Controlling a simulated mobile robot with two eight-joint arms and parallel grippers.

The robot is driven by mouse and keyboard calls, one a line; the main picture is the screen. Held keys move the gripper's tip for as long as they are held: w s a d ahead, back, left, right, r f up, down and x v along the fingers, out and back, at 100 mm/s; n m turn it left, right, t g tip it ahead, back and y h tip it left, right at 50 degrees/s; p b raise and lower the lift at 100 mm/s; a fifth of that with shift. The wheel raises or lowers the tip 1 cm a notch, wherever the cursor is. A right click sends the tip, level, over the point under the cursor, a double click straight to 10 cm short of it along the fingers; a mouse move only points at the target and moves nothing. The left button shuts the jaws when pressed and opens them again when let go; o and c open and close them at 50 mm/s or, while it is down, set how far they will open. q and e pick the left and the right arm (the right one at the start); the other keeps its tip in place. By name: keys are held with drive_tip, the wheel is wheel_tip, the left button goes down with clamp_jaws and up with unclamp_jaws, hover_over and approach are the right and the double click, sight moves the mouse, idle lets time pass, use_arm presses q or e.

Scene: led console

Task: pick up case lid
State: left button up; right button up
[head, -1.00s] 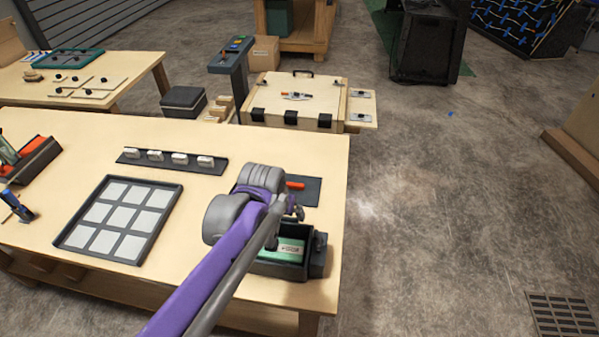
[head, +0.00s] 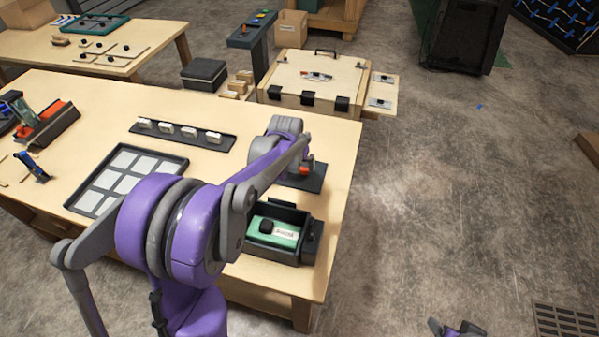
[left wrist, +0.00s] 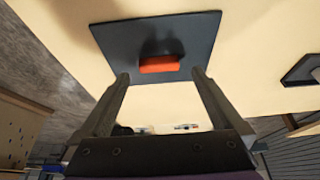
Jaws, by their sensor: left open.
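A dark flat square plate (head: 311,185) with an orange block grip (head: 306,171) lies on the table near its right edge; it looks like the case lid. In the left wrist view the plate (left wrist: 118,38) and its orange grip (left wrist: 160,64) are ahead of my left gripper (left wrist: 161,76). Its two fingers are apart with nothing between them, one toward each side of the grip. In the head view my left arm partly covers the plate. An open dark case (head: 268,256) holds a green board (head: 265,235) in front of it. A part of my right arm (head: 456,328) shows at the bottom edge.
A dark strip with white pieces (head: 189,132) and a tray of pale squares (head: 125,172) lie to the left. A wooden box with a handle (head: 312,80) stands beyond the table. Bare floor lies to the right.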

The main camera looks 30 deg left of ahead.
sight(299, 168)
use_arm(q)
drive_tip(key=x, duration=0.3)
drive_tip(key=shift+w+f, duration=0.25)
drive_tip(key=shift+f, duration=0.05)
drive_tip(key=c, duration=1.4)
